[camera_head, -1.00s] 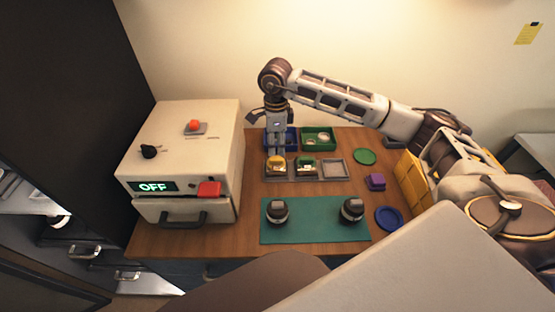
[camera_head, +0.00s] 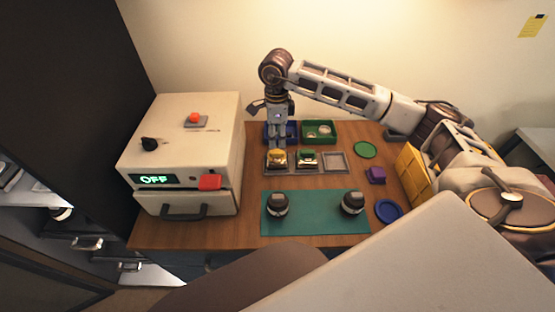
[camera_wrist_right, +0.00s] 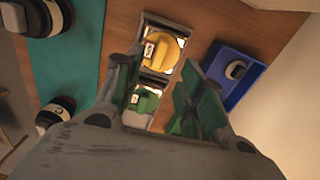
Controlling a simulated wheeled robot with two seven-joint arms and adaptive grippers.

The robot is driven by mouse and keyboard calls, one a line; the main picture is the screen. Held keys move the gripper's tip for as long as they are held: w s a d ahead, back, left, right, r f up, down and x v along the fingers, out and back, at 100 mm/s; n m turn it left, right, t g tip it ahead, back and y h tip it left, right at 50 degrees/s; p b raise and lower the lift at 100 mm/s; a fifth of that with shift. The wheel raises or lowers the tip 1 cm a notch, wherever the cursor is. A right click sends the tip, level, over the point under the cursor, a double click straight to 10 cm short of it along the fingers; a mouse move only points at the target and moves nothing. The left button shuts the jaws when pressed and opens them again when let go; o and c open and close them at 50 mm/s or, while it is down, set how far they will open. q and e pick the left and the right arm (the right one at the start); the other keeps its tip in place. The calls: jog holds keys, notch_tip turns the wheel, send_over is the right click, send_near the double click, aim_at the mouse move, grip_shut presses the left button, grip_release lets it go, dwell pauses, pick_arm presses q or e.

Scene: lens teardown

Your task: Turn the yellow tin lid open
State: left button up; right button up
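The yellow tin (camera_head: 276,156) sits in the left compartment of a grey tray (camera_head: 291,171) on the wooden table. Its round yellow lid (camera_wrist_right: 160,47) shows in the right wrist view with a small label at its left. My right gripper (camera_head: 278,147) points down just over and behind the yellow tin in the head view. In the right wrist view the right gripper's fingers (camera_wrist_right: 160,90) are spread apart with nothing between them, and the yellow lid lies beyond their tips. I see no contact with the lid. My left gripper is in neither view.
A green tin (camera_head: 307,158) stands in the tray's middle compartment; the right compartment is empty. Behind are a blue bin (camera_wrist_right: 232,75) and a green bin (camera_head: 319,131). Two dark lenses stand on a teal mat (camera_head: 315,222). A white machine (camera_head: 185,150) reading OFF stands at left.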

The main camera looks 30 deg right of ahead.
jog(key=shift+r, duration=0.1)
notch_tip(320, 180, up, 6)
jog(key=p, duration=0.3)
dwell(0.6)
dwell(0.8)
